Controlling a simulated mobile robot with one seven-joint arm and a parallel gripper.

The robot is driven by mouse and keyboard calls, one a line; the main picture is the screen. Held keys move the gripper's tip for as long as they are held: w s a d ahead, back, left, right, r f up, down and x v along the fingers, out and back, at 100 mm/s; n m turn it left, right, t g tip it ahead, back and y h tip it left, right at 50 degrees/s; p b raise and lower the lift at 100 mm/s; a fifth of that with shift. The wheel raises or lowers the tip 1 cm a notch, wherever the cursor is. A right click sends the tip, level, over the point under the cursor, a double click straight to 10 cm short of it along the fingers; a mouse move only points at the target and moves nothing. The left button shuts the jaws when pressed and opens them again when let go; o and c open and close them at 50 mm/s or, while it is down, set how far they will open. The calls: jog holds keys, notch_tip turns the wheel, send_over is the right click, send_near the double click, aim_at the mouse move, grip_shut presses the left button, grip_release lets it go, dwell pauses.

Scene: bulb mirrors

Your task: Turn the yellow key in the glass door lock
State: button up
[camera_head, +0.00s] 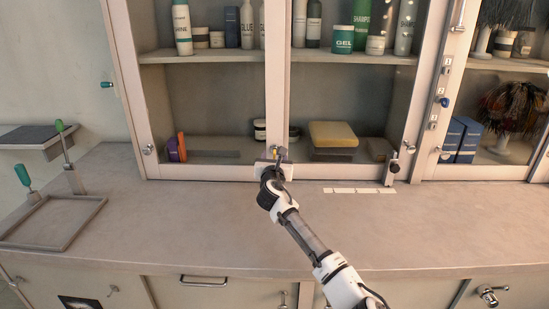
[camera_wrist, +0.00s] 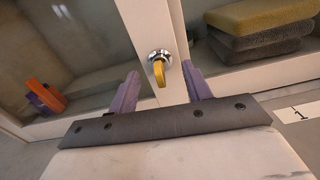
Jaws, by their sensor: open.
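The yellow key (camera_wrist: 159,72) sits in a round chrome lock (camera_wrist: 158,55) on the cream door frame in the wrist view. Its yellow bow hangs down from the lock, tilted slightly. In the head view the key (camera_head: 275,151) is a small yellow spot, partly hidden by my gripper. My gripper (camera_wrist: 162,88) is open, with one purple finger on each side of the key and visible gaps to it. In the head view my gripper (camera_head: 277,158) is at the central door post, low on the glass cabinet (camera_head: 278,80).
Behind the glass lie an orange and purple item (camera_head: 177,148) and stacked sponges (camera_head: 333,134). The counter (camera_head: 180,225) is mostly clear.

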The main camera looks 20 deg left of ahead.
jog(key=shift+o, duration=0.2)
jog(key=shift+s, duration=0.1)
jog(key=p+v, duration=0.3)
jog(key=v, duration=0.3)
dwell(0.6)
